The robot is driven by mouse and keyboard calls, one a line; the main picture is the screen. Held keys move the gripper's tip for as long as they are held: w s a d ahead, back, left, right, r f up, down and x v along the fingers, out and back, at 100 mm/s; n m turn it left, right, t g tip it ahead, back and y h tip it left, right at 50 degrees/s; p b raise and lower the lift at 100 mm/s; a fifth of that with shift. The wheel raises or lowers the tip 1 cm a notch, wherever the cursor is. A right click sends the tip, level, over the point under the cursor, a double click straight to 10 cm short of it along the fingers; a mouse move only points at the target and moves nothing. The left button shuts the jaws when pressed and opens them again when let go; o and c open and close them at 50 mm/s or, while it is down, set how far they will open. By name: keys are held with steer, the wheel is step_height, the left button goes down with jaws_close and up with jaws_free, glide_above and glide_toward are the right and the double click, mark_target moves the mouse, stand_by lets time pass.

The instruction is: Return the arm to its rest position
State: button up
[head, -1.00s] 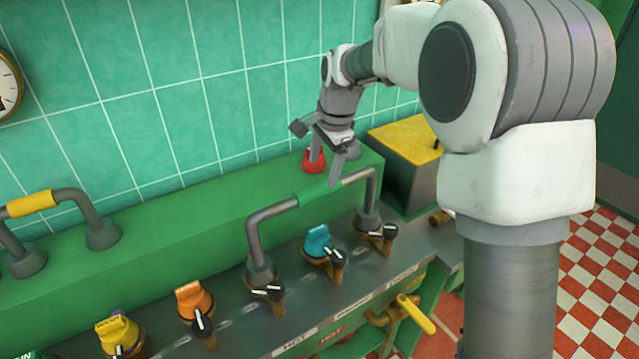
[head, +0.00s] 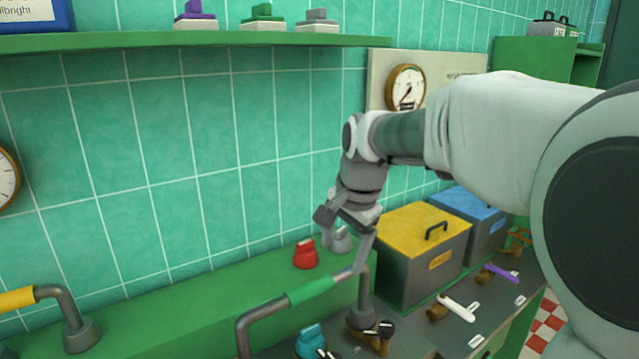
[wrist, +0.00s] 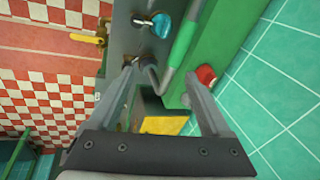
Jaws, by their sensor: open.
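My gripper (head: 345,245) hangs from the bent arm above the green ledge, with its fingers pointing down. In the wrist view my gripper (wrist: 168,85) has its two fingers spread wide with nothing held between them. In the head view one finger overlaps the far end of the green-gripped pipe handle (head: 310,288); I cannot tell whether they touch. A red knob-like piece (head: 305,254) stands on the ledge just left of the gripper. It also shows beside the right finger in the wrist view (wrist: 205,76).
A box with a yellow lid (head: 408,228) and one with a blue lid (head: 470,208) stand right of the gripper. A teal knob (head: 311,341) is in front. A green shelf (head: 200,40) runs along the tiled wall above. A gauge (head: 406,88) hangs behind the arm.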

steer(key=s+d+f+n+t, duration=0.1)
steer(key=s+d+n, duration=0.3)
steer(key=s, duration=0.7)
steer(key=s+d+n+t+h, duration=0.1)
steer(key=s+d+n, duration=0.3)
steer(key=s, duration=0.8)
steer(key=shift+s+d+f+n, duration=0.3)
steer(key=shift+d+f+n, duration=0.1)
steer(key=shift+d, duration=0.55)
steer(key=shift+w, duration=0.1)
